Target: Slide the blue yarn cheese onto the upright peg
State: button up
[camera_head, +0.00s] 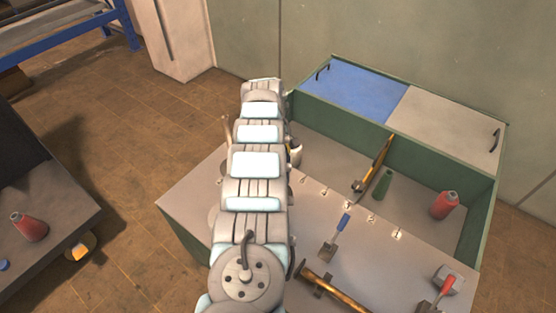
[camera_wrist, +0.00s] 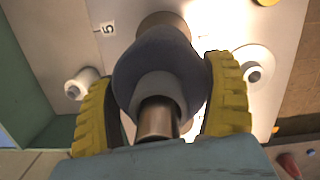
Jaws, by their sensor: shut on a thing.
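In the wrist view my gripper (camera_wrist: 168,100) has its two yellow ridged fingers closed around the dark blue-grey yarn cheese (camera_wrist: 160,62). The cheese has a pale core end facing the camera. A brown-metallic cylinder (camera_wrist: 157,118) sticks out of that core toward my palm. A similar brown round part (camera_wrist: 165,20) shows beyond the cheese's far end, against the pale surface. It looks like the peg runs through the core, but I cannot tell how far the cheese sits along it. In the head view my arm hides the cheese and peg.
White spool-like pieces stand left (camera_wrist: 82,83) and right (camera_wrist: 255,70) of the cheese.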

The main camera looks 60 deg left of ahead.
jog(key=shift+f, duration=0.2)
jog(key=o, duration=1)
jog(key=shift+r, duration=0.2)
jog(key=r, duration=0.4)
jog(key=a+r, duration=0.1)
jog(key=r, duration=0.2)
jog(key=s+r, duration=0.1)
jog(key=r, duration=0.3)
jog(key=shift+a+r, duration=0.15)
jog(key=shift+r, duration=0.2)
jog(key=shift+w, duration=0.1)
